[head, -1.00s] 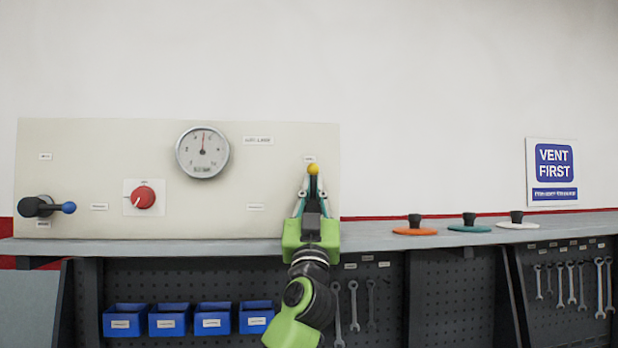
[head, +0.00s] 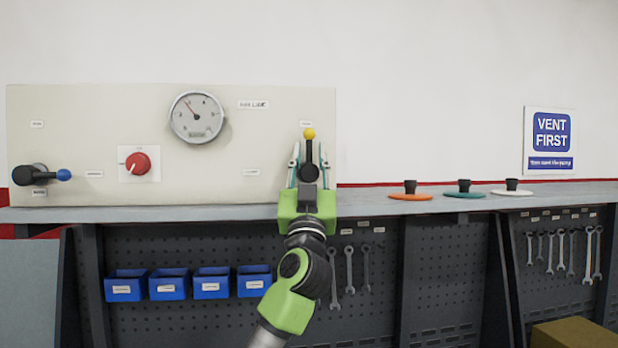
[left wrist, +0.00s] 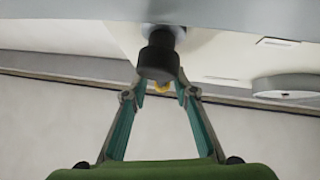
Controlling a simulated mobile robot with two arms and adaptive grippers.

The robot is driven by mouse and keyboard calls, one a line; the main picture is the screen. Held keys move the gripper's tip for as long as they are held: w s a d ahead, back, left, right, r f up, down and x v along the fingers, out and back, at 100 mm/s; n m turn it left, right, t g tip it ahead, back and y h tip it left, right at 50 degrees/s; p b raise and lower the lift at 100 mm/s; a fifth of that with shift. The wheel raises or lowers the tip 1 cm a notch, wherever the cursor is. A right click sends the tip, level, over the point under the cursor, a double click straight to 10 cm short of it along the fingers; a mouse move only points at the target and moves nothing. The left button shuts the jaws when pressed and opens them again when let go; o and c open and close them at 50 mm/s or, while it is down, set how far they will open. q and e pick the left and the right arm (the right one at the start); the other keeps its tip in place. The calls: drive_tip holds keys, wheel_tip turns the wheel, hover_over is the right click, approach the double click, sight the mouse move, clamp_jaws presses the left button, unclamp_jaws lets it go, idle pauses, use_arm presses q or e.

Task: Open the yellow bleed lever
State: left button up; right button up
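The yellow bleed lever is a black handle with a yellow ball tip (head: 309,133) on the right end of the beige panel. In the head view the handle stands upright above its round black hub (head: 309,173). My left gripper (head: 309,156) is in front of the panel, with its fingers spread on either side of the handle. In the left wrist view the dark hub (left wrist: 158,56) hides much of the lever, and a bit of yellow (left wrist: 163,87) shows between the spread fingers (left wrist: 158,95). I cannot tell if either finger touches it. My right gripper is out of view.
The panel (head: 75,120) also carries a gauge (head: 196,117), a red knob (head: 138,163) and a blue-tipped lever (head: 62,175). Orange (head: 410,196), teal (head: 464,194) and white (head: 512,192) discs lie on the bench to the right. Blue bins (head: 168,285) hang below.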

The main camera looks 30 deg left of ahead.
use_arm(q)
drive_tip(key=v, duration=1)
drive_tip(key=shift+s+f, duration=0.1)
drive_tip(key=shift+f, duration=0.1)
